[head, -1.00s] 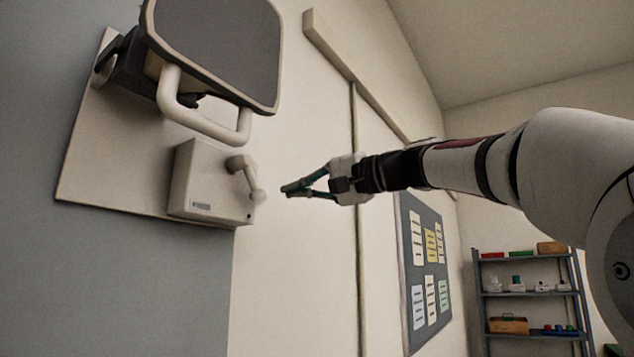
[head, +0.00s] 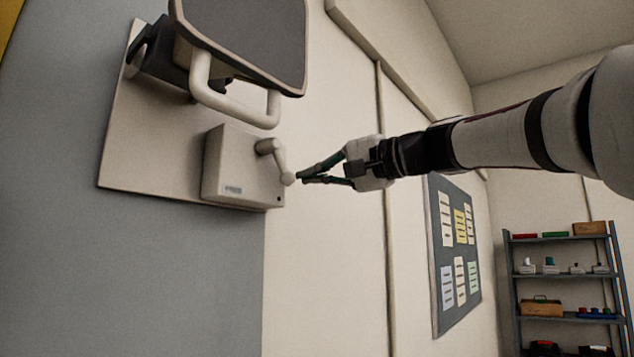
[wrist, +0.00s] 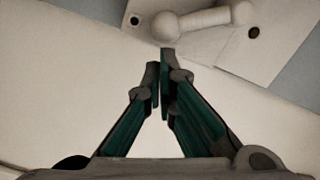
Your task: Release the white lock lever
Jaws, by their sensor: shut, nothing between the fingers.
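The white lock lever (head: 279,162) juts from the front of a white lock box (head: 240,172) and slants down to a round knob at its lower end. My gripper (head: 300,177) is shut and empty, with its fingertips right beside the knob in the head view. In the wrist view the lever (wrist: 205,18) lies across the top, and my gripper's fingertips (wrist: 160,60) are just below its knob. I cannot tell whether they touch it.
A grey padded panel (head: 245,40) with a white tubular handle (head: 235,108) hangs just above the lock box. A notice board (head: 454,255) and a shelf rack (head: 562,280) stand farther right. The wall below the gripper is clear.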

